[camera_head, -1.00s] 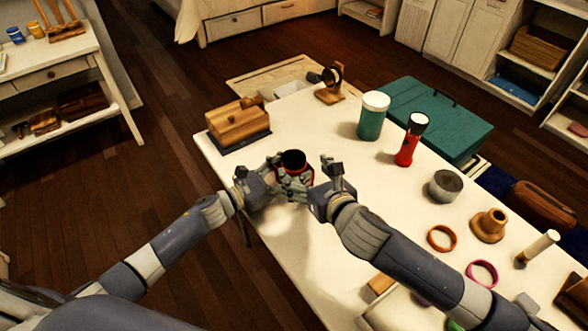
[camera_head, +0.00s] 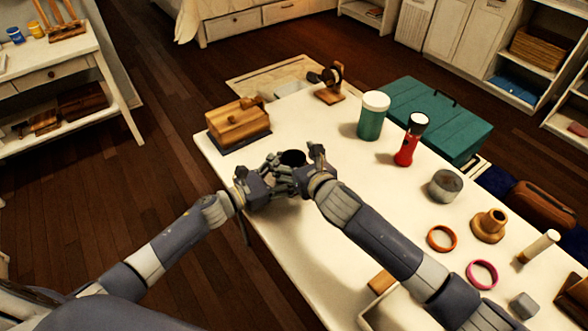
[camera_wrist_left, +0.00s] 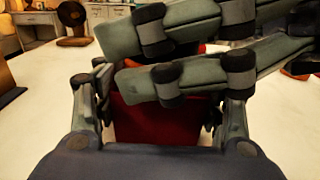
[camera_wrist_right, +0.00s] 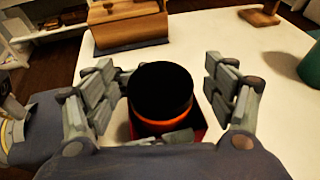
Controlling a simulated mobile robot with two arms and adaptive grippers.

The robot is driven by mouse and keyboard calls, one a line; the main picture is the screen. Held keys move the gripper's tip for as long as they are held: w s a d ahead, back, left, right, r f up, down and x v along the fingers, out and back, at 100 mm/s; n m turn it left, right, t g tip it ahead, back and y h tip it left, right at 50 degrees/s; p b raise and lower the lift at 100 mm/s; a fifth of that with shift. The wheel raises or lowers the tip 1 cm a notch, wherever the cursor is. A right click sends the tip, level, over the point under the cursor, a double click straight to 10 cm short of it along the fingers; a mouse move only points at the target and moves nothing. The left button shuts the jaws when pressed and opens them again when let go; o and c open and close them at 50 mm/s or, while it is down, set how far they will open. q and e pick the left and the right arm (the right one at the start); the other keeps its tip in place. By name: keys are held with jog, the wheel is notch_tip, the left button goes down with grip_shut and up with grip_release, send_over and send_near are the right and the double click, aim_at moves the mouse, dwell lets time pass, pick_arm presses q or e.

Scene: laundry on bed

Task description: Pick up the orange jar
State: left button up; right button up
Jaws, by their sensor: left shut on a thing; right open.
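The jar shows a round black lid (camera_head: 293,158) in the head view, between my two grippers near the table's far left part. In the right wrist view its black lid (camera_wrist_right: 161,90) sits above an orange band (camera_wrist_right: 165,125), with a red squarish body or holder (camera_wrist_right: 197,122) below. My left gripper (camera_head: 272,180) is shut on this red part (camera_wrist_left: 160,122), which shows in the left wrist view behind crossing grey fingers. My right gripper (camera_wrist_right: 166,92) is open, its fingers on either side of the lid with gaps. Whether the red part touches the table is hidden.
A wooden box (camera_head: 236,122) stands just behind the grippers. A green jar with white lid (camera_head: 373,116) and a red flashlight (camera_head: 408,142) stand to the right. A grey tin (camera_head: 445,186) and rings (camera_head: 441,238) lie beyond my right arm. The table's left edge is close.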

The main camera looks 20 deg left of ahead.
jog(key=c, duration=1.4)
jog(key=shift+o, duration=0.2)
notch_tip(320, 180, up, 10)
jog(key=shift+r, duration=0.1)
pick_arm(q)
jog(key=o, duration=1.1)
